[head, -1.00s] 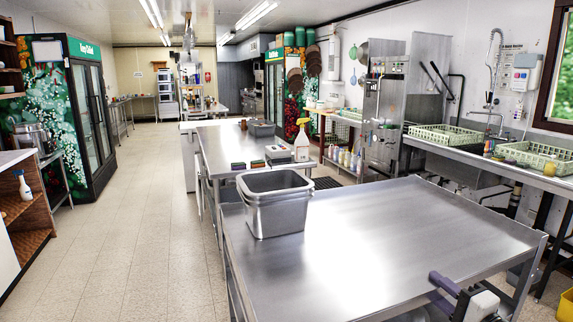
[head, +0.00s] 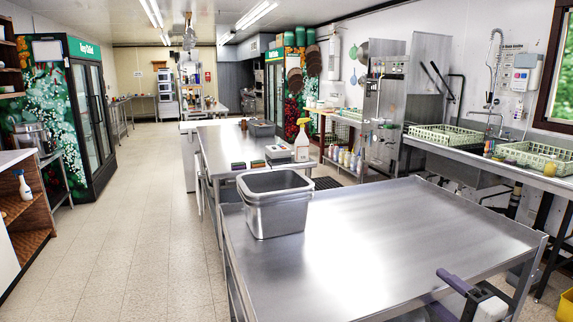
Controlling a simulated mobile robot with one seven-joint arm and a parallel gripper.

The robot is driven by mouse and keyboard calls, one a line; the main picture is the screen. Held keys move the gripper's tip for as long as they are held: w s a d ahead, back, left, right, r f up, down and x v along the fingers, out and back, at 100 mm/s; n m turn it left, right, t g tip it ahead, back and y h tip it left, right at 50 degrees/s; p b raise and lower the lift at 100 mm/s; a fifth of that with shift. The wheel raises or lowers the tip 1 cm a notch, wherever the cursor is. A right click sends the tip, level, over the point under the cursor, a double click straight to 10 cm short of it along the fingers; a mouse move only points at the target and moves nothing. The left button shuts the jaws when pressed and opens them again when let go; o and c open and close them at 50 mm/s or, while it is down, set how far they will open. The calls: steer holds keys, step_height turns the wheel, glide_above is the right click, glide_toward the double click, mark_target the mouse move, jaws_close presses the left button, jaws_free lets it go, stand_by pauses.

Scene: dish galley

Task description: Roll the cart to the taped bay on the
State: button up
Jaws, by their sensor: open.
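The cart appears to be the wide steel-topped unit (head: 400,235) filling the foreground of the head view, with raised side edges and legs; its wheels are out of view. A deep steel pan (head: 277,215) stands on its far left corner. My gripper (head: 443,291), with dark fingers and a white body, is at the near right edge of the cart top. Its jaws are open, with nothing seen held in them; I cannot tell whether they touch the edge. No taped bay shows in this view.
A steel table (head: 222,150) with a spray bottle (head: 302,140) stands just beyond the cart. A sink counter (head: 470,155) with green racks runs along the right. A yellow bucket (head: 567,305) is at bottom right. The tiled floor (head: 120,240) at left is clear.

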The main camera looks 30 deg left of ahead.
steer(key=p+v, duration=0.1)
steer(key=v, duration=0.9)
steer(key=shift+d, duration=0.2)
steer(key=shift+s, duration=0.2)
stand_by(0.4)
